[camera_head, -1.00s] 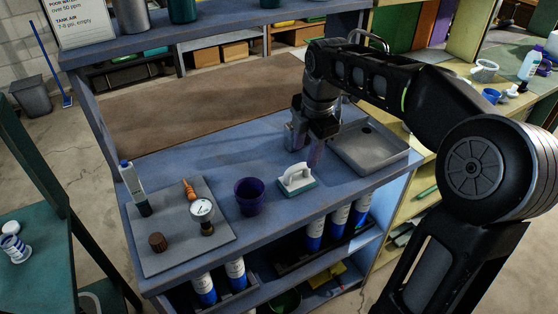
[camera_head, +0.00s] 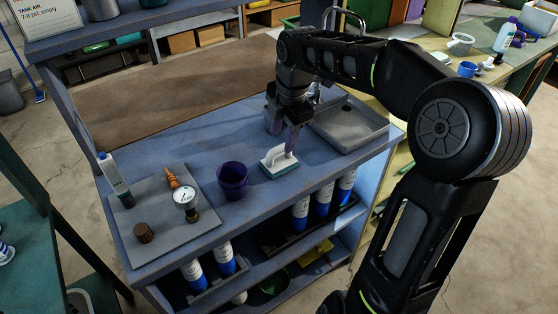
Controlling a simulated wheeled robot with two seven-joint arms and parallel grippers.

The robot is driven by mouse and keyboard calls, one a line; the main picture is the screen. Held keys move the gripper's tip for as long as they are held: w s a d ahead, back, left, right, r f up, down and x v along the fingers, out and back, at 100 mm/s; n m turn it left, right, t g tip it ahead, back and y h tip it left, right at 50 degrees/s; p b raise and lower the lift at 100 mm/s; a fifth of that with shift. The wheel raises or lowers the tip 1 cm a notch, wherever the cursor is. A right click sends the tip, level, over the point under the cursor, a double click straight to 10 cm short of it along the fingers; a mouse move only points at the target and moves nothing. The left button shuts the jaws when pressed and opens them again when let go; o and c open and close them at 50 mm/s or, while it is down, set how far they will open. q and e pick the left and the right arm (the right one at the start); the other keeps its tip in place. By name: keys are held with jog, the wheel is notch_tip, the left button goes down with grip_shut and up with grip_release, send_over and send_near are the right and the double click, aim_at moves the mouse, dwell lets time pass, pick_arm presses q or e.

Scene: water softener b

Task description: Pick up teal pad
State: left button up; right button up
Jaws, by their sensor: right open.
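The teal pad (camera_head: 281,170) lies on the blue bench top, with a white handle (camera_head: 273,156) standing on it. My right gripper (camera_head: 283,140) points down just above and behind the pad, with its fingers apart. One finger is close to the right end of the handle in the picture; I cannot tell if it touches. Nothing shows between the fingers. My left gripper is not in the picture.
A purple cup (camera_head: 232,181) stands left of the pad. A grey tray (camera_head: 350,125) lies to the right. The bench's front edge is near the pad.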

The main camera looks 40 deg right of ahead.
aim_at(281, 146)
jog(key=shift+w+f+p, duration=0.2)
jog(key=shift+w+f, duration=0.05)
jog(key=shift+f, duration=1.05)
jog(key=shift+w+f+p, duration=0.2)
jog(key=shift+f, duration=1.1)
jog(key=shift+c, duration=0.5)
grip_shut()
